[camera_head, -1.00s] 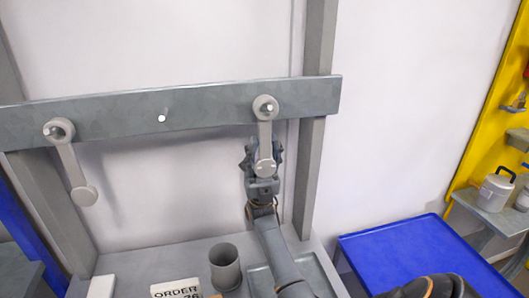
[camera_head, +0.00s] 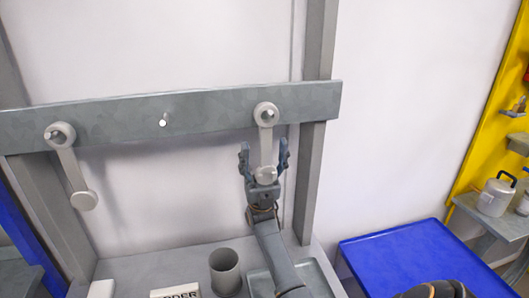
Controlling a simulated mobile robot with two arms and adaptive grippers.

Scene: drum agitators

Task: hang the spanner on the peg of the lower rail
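The grey rail (camera_head: 210,117) runs across the wall and has pegs along it. One grey spanner (camera_head: 266,142) hangs by its ring on the right peg (camera_head: 267,113), nearly straight down. Another grey spanner-like piece (camera_head: 70,168) hangs tilted on the left peg (camera_head: 53,135). The middle peg (camera_head: 163,122) is bare.
A grey cup (camera_head: 225,270), a lettered card (camera_head: 178,292) and a grey tray (camera_head: 318,272) are on the bench below. A blue table (camera_head: 400,255) stands at the right. A yellow rack (camera_head: 490,150) with a lidded pot (camera_head: 496,195) is at far right.

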